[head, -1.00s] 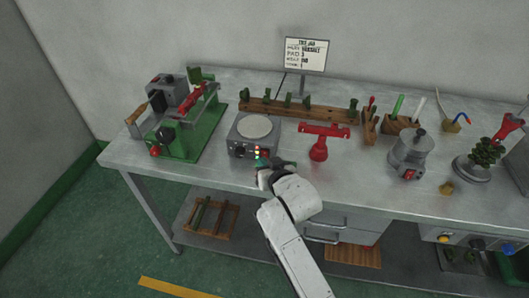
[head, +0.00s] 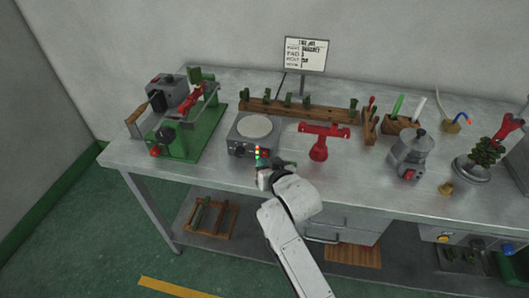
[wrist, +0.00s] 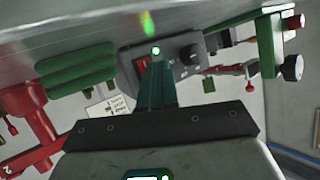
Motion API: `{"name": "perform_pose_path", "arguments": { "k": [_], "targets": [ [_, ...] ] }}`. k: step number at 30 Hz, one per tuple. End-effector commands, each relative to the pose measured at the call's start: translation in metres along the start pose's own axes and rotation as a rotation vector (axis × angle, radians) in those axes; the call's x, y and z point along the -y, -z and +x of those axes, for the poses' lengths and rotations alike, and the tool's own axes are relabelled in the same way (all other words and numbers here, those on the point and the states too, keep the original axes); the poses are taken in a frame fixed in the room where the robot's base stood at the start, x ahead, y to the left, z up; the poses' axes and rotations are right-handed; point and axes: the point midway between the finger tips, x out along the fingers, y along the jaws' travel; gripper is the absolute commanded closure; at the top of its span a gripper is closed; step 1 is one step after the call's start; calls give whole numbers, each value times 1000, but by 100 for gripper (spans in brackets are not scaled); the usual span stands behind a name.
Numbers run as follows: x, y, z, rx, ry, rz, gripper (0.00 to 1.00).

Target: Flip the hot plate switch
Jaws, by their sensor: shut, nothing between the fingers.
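The hot plate (head: 240,132) is a grey box with a pale round top, standing on the bench left of centre. The fingers hide part of that face.
A green machine (head: 190,135) stands to the left. A wooden rack (head: 295,112) lies behind. The bench's front edge is under my arm.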

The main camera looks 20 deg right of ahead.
Motion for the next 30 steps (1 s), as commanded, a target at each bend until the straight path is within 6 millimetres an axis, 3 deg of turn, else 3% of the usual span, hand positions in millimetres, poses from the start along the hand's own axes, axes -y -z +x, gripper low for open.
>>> {"name": "perform_pose_path", "arguments": {
  "k": [30],
  "targets": [
    [-6,6,8,0,0,1,100]
  ]
}}
